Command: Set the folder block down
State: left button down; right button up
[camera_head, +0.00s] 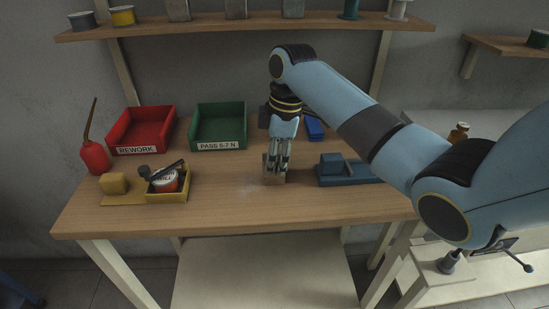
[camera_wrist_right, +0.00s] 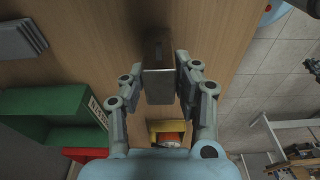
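The folder block (camera_head: 272,174) is a small grey-brown block near the middle of the wooden table. My right gripper (camera_head: 277,163) points down over it. In the right wrist view the block's grey face (camera_wrist_right: 158,87) lies between the two fingers of my right gripper (camera_wrist_right: 159,66), with the fingertips close against its sides. It looks gripped. The block looks upright and at or very near the tabletop; its contact with the wood is hard to make out. My left gripper is in neither view.
A blue fixture (camera_head: 350,179) is right of the block. A yellow tray (camera_head: 167,196) holding a round can is to the left. Red (camera_head: 141,128) and green (camera_head: 218,126) bins stand behind. A red oil can (camera_head: 95,157) is far left. The front table strip is clear.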

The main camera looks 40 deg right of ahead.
jog(key=o, duration=0.4)
notch_tip(320, 180, up, 12)
jog(key=s+d, duration=0.1)
jog(key=shift+d, duration=0.25)
dwell(0.5)
